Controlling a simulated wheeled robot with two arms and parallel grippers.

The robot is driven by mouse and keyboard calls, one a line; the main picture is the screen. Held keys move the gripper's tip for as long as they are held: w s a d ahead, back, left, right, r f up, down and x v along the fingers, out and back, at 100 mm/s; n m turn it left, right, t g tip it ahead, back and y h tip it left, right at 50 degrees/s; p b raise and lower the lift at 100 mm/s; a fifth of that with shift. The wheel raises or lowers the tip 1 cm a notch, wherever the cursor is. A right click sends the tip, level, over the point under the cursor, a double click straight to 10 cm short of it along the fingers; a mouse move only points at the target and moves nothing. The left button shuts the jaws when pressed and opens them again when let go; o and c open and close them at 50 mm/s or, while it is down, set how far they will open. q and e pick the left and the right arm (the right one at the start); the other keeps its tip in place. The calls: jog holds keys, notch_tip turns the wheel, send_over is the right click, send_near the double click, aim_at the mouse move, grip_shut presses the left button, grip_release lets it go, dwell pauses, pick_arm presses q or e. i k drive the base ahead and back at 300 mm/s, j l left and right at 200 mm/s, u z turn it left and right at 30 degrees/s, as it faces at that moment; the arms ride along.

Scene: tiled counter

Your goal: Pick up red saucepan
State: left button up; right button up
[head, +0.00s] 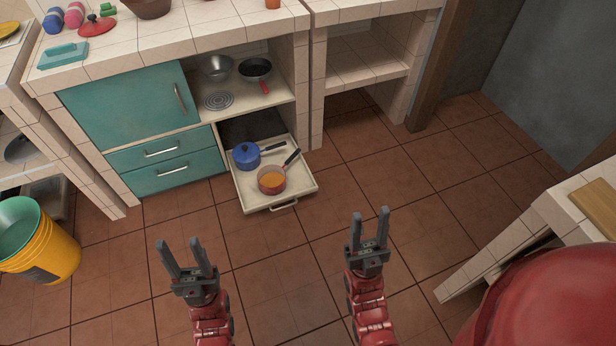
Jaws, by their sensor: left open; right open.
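A small red saucepan (271,181) with an orange inside and a dark handle stands in the open bottom drawer (247,199) of the tiled counter. Its handle points up and to the right. A blue lidded saucepan (246,156) stands just behind it, to the left. My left gripper (182,244) is open and empty, below and left of the drawer in the picture. My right gripper (370,215) is open and empty, to the right of and below the drawer. Neither gripper touches anything.
The shelf above the drawer holds a metal bowl (217,67) and a dark pan with a red handle (255,70). A yellow bucket (48,262) stands on the floor at left. A large red rounded shape (550,300) fills the lower right. The middle floor is clear.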

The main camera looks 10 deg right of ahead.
aim_at(271, 179)
jog(key=i+l+u, duration=0.1)
jog(key=i, duration=0.35)
jog(key=i+l+u, duration=0.1)
jog(key=i+l, duration=0.2)
jog(key=i, duration=0.15)
jog(key=i+l, duration=0.25)
jog(key=i, duration=0.15)
jog(key=i+j, duration=0.1)
jog(key=i, duration=0.25)
jog(key=i+j+u, duration=0.15)
jog(key=i, duration=0.2)
